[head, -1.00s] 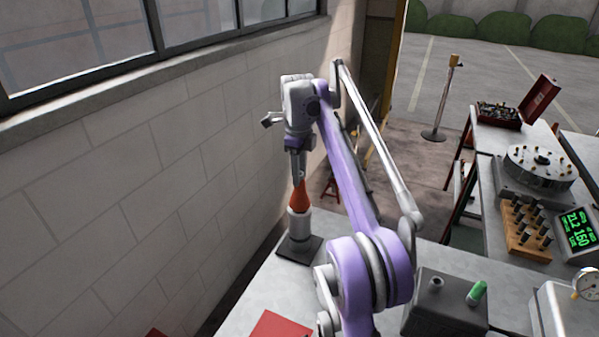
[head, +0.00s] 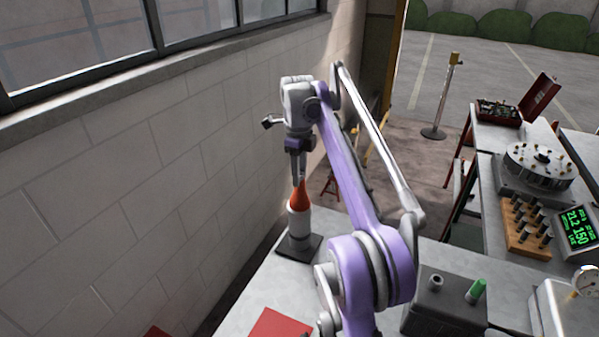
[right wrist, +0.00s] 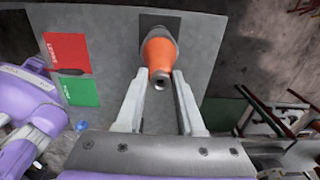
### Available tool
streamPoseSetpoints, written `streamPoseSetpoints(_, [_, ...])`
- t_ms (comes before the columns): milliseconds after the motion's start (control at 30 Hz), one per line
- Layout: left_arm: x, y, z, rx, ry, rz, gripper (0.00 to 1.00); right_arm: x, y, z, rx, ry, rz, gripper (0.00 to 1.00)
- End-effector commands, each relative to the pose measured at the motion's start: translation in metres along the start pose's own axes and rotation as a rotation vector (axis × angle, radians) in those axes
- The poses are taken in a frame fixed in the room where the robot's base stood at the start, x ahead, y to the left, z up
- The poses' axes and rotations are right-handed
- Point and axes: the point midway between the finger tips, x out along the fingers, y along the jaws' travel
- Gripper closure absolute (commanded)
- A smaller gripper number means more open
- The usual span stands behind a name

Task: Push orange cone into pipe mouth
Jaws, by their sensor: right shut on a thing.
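The orange cone (head: 301,197) stands narrow end up at the top of the white upright pipe (head: 299,223). The pipe stands on a dark square plate (head: 312,246) at the table's far left corner. My right gripper (head: 298,183) points down from above, shut on the cone's narrow upper part. In the right wrist view, its two fingers (right wrist: 158,82) flank the narrow end of the cone (right wrist: 158,52). The cone's wide end hides the pipe mouth, so its depth inside cannot be told. My left gripper is not in view.
A block wall (head: 150,200) runs close along the left. A red card (right wrist: 68,53) and a green card (right wrist: 78,91) lie on the table. A grey box (head: 445,303) with a green peg stands at the right. A second bench (head: 486,235) holds instruments.

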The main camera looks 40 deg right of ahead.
Motion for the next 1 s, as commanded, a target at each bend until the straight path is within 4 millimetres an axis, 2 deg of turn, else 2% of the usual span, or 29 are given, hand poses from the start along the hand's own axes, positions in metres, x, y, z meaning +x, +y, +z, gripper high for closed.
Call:
streamPoseSetpoints(300, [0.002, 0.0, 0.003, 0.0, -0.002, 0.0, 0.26, 0.006, 0.0, 0.0, 0.0, 0.0, 0.0, 1.0])
streamPoseSetpoints(333, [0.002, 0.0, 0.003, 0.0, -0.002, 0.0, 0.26, 0.006, 0.0, 0.0, 0.0, 0.0, 0.0, 0.61])
streamPoseSetpoints(500, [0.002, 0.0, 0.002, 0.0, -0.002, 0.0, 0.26, 0.006, 0.0, 0.0, 0.0, 0.0, 0.0, 0.31])
streamPoseSetpoints(533, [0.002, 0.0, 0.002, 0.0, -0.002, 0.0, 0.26, 0.006, 0.0, 0.0, 0.0, 0.0, 0.0, 0.28])
streamPoseSetpoints(833, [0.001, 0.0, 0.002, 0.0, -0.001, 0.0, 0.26, 0.004, 0.0, 0.0, 0.0, 0.0, 0.0, 0.28])
streamPoseSetpoints(1000, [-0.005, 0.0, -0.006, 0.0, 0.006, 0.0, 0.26, -0.017, -0.001, 0.001, 0.0, -0.002, -0.001, 0.28])
